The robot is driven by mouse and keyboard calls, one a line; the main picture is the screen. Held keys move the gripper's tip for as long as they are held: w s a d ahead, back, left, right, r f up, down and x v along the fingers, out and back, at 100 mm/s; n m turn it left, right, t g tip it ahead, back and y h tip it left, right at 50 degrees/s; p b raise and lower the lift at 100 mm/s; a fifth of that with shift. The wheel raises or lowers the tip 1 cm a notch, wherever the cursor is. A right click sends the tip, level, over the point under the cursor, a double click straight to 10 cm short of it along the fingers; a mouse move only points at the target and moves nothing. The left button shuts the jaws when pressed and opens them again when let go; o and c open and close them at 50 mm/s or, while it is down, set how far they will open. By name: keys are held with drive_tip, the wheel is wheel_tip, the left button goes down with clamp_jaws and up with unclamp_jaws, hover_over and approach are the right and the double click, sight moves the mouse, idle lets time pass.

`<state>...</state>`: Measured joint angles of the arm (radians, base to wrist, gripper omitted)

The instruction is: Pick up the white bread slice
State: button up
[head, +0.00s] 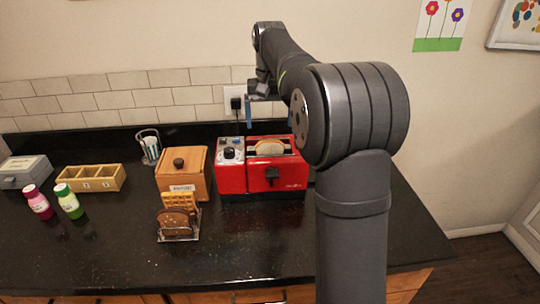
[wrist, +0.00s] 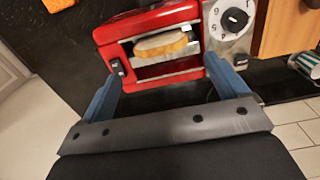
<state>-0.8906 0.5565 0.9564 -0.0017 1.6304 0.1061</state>
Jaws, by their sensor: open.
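The white bread slice (head: 270,147) stands in the slot of the red toaster (head: 290,178), its pale top showing and its lower part hidden inside. In the wrist view, the slice (wrist: 161,44) lies beyond the fingertips, between their lines. My gripper (head: 270,115) is above and behind the toaster, with its blue fingers apart. In the wrist view, my gripper (wrist: 161,70) is open and empty, its fingers spread wider than the slice. The fingers appear apart from the slice.
A wire rack with a dark slice (head: 174,221) and a waffle (head: 180,200) stands at the front left of the toaster. A wooden box (head: 182,170) is left of it. Two bottles (head: 68,201) and a divided tray (head: 92,178) are further left. The front counter is clear.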

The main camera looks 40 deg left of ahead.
sight(270, 156)
wheel_tip(270, 156, down, 13)
idle(0.5)
drive_tip(key=c, duration=0.5)
